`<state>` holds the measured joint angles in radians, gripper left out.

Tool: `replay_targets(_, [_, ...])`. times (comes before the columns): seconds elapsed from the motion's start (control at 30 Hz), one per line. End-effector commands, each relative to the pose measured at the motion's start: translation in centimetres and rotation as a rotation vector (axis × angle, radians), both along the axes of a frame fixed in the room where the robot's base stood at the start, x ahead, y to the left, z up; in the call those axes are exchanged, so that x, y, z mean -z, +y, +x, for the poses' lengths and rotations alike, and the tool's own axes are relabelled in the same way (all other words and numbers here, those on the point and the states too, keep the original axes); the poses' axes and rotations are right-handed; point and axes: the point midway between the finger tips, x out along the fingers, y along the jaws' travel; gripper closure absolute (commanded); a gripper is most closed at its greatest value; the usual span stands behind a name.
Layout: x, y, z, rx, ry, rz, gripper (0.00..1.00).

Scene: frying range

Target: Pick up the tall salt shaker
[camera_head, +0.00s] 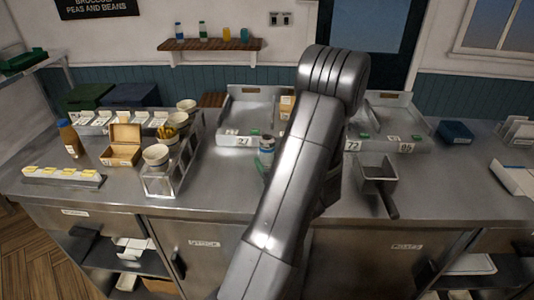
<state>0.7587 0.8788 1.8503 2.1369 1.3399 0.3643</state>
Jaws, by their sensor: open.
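A small upright cylinder (266,151) with a pale band and a darker lower part stands on the steel counter, just left of my arm. It may be the tall salt shaker, but it is too small to tell for sure. My grey arm reaches up across the middle of the view and bends over at the top. My gripper is hidden behind my arm, so its place relative to the cylinder cannot be seen. Part of the counter behind the arm is also hidden.
A metal cup rack (168,181) and a cardboard box (121,156) stand left of the cylinder. A brown bottle (70,139) is at far left. Numbered steel trays (238,138) line the back. A metal scoop (378,172) lies right of my arm. The front counter left of my arm is clear.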

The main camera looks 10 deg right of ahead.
Motion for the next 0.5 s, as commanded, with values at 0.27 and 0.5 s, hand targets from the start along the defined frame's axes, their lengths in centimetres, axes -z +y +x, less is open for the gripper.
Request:
replay_targets(0.27, [-0.3, 1.0, 4.4, -0.003, -0.001, 0.0, 0.29])
replay_targets(0.5, [0.0, 1.2, 5.3, 0.0, 0.0, 0.001, 0.29])
